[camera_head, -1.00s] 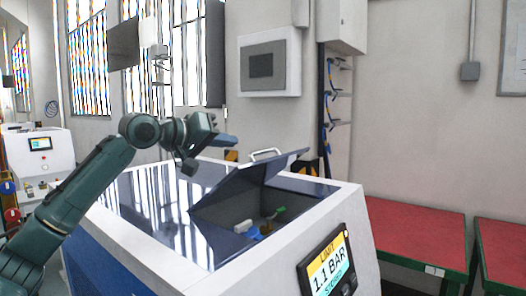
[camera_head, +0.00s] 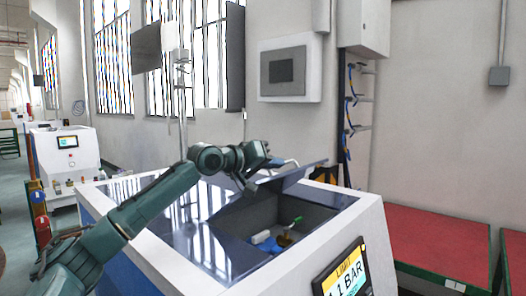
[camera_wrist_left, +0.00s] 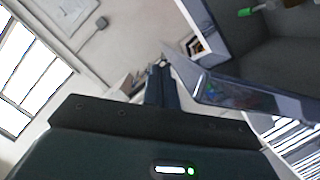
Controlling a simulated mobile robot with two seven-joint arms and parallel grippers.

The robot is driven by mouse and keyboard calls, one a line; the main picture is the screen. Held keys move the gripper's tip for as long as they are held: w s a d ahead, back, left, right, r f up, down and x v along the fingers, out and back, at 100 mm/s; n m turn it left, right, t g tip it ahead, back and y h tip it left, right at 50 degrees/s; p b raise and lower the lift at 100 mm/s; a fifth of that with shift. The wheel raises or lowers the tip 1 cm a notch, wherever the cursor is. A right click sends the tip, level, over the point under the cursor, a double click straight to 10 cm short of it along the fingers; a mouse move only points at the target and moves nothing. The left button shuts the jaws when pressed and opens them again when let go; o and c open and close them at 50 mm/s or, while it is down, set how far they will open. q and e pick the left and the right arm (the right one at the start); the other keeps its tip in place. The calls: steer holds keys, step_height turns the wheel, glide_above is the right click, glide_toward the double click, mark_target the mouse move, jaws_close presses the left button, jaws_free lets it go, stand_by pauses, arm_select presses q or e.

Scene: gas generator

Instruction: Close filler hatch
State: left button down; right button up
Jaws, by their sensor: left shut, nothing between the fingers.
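The filler hatch (camera_head: 265,186) is a dark hinged lid on top of the white and blue generator (camera_head: 155,262). It stands partly raised, with its opening showing. A light handle (camera_head: 283,163) is on its upper edge. My left gripper (camera_head: 277,161) is shut and empty, at the raised edge of the hatch by the handle; I cannot tell whether it touches. In the left wrist view the shut fingers (camera_wrist_left: 158,80) are close beside the hatch edge (camera_wrist_left: 235,93). My right gripper is not in view.
Inside the opening are a green-tipped item (camera_head: 297,221) and a white item (camera_head: 262,237). A display panel (camera_head: 345,270) is on the generator's front. Red-topped tables (camera_head: 435,238) stand at right. A grey wall box (camera_head: 289,68) hangs behind.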

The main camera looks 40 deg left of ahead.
arm_select(q)
steer(key=shift+d+f, duration=0.3)
steer(key=shift+f, duration=0.1)
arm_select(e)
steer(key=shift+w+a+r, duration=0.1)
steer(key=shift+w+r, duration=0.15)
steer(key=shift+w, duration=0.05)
arm_select(q)
steer(key=shift+f, duration=0.1)
